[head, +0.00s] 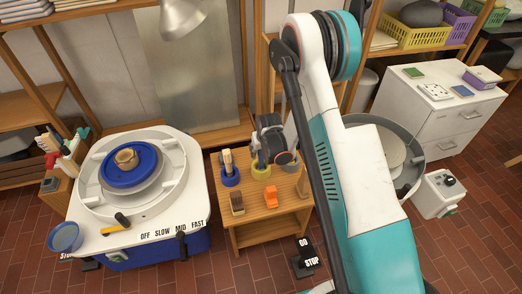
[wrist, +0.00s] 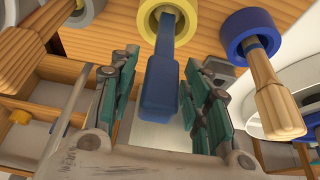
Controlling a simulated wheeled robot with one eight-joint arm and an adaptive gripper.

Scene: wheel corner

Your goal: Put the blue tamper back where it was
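The blue tamper (wrist: 158,92) shows in the wrist view with its blue handle toward the camera. Its far end is within the yellow ring holder (wrist: 238,25), wait-free in the middle of the row; the holder also shows in the head view (head: 260,171). My gripper (wrist: 160,66) is open, with one finger on each side of the handle and a visible gap on both sides. In the head view my gripper (head: 268,140) is over the yellow holder and hides the tamper.
A blue ring holder (head: 230,178) with a wooden-handled tool stands left of the yellow one, a grey holder (head: 287,162) right. A brown brush (head: 237,203) and an orange object (head: 271,197) sit in front on the wooden stand. The pottery wheel (head: 85,190) is left.

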